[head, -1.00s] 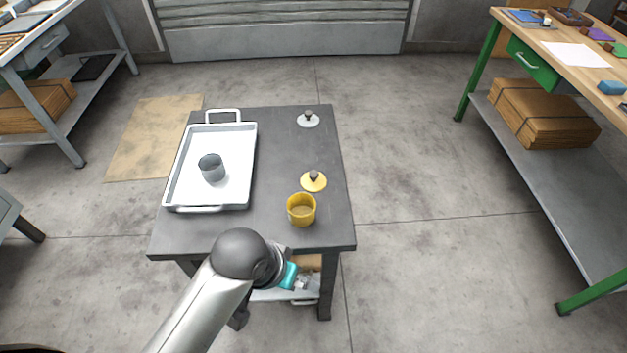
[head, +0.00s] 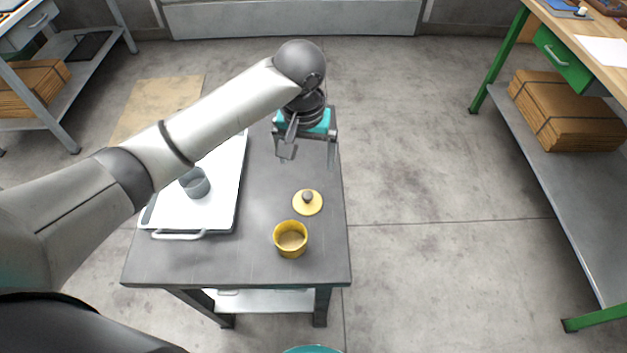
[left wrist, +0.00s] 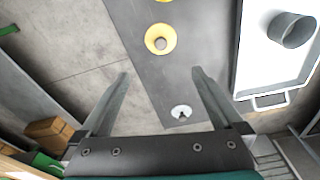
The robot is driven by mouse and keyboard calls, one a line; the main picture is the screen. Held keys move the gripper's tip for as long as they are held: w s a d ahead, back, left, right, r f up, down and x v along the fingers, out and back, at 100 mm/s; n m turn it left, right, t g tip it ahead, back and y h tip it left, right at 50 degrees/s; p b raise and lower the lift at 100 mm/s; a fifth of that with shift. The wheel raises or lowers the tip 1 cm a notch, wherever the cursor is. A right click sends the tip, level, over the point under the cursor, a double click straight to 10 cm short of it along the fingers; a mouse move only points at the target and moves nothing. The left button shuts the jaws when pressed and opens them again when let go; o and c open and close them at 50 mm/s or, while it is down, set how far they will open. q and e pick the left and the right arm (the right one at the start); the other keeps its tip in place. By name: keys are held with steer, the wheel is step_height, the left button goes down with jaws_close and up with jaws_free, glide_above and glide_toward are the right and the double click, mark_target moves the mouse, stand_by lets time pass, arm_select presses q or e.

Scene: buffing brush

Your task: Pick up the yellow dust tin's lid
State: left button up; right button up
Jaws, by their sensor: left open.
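The yellow lid (head: 308,202), a disc with a dark knob, lies on the grey table (head: 262,259) just behind the open yellow dust tin (head: 291,239). My left gripper (head: 310,154) is open and empty above the far part of the table, beyond the lid and apart from it. In the left wrist view, the yellow lid (left wrist: 160,40) shows ahead of the spread fingers (left wrist: 161,75), roughly centred between them. Only an edge of the yellow tin (left wrist: 163,1) shows at the top there. My right gripper is not in view.
A white tray (head: 160,222) with a grey cup (head: 195,184) stands at the table's left, partly hidden by my left arm. A white lid (left wrist: 181,112) lies near the table's far end. A workbench with a green drawer (head: 557,57) stands at right.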

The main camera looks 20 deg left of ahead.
arm_select(q)
steer(key=b, duration=0.2)
glide_above(307, 195)
steer(key=f, duration=0.6)
steer(key=shift+s+d, duration=0.1)
steer(key=shift+s, duration=0.1)
steer(key=f, duration=0.1)
steer(key=f+b, duration=0.1)
steer(key=shift+w+f, duration=0.2)
steer(key=shift+f, duration=0.2)
steer(key=shift+f+b, duration=0.3)
steer(key=shift+f, duration=0.5)
step_height(307, 195, down, 4)
steer(key=shift+r+b, duration=0.1)
steer(key=shift+b, duration=0.7)
steer(key=shift+f, duration=0.45)
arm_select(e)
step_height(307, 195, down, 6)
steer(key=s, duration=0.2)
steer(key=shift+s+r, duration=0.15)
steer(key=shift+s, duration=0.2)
